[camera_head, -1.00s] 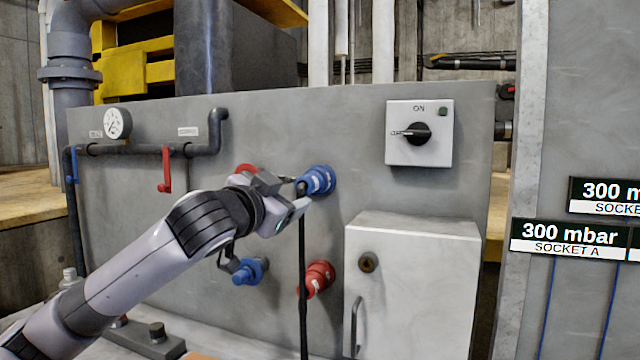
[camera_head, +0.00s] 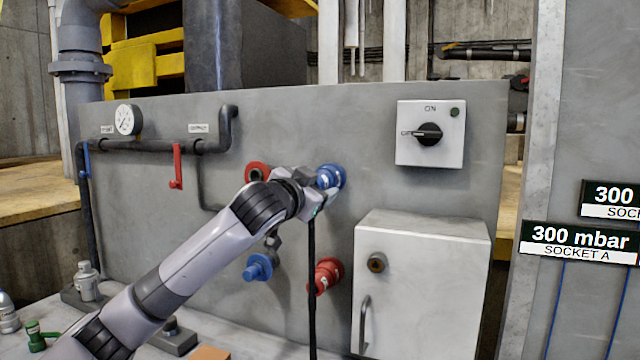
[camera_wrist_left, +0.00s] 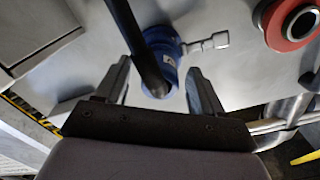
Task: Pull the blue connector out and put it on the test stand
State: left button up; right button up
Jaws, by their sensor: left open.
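A blue connector (camera_head: 330,177) sits on the upper part of the grey wall panel, with a black cable (camera_head: 312,270) hanging down from it. My left gripper (camera_head: 322,196) is just in front of it and hides its lower left part. In the left wrist view the connector (camera_wrist_left: 163,66) and its cable lie between the two fingers of my open left gripper (camera_wrist_left: 160,88), with gaps on both sides. A second blue fitting (camera_head: 258,267) and a red fitting (camera_head: 325,275) sit lower on the panel. My right gripper is not in view.
A red-ringed socket (camera_head: 257,172) is left of the gripper. A white box (camera_head: 425,285) juts out at the lower right, below an ON switch (camera_head: 430,133). A grey board with 300 mbar signs (camera_head: 580,240) stands at the far right.

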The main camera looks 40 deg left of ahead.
pick_arm(q)
jog(key=shift+c, duration=0.3)
jog(key=c, duration=1.1)
jog(key=shift+o, duration=0.2)
jog(key=shift+s, duration=0.25)
jog(key=shift+s+d, duration=0.1)
jog(key=shift+s, duration=0.05)
jog(key=shift+b+v, duration=1.3)
jog(key=shift+v, duration=1.5)
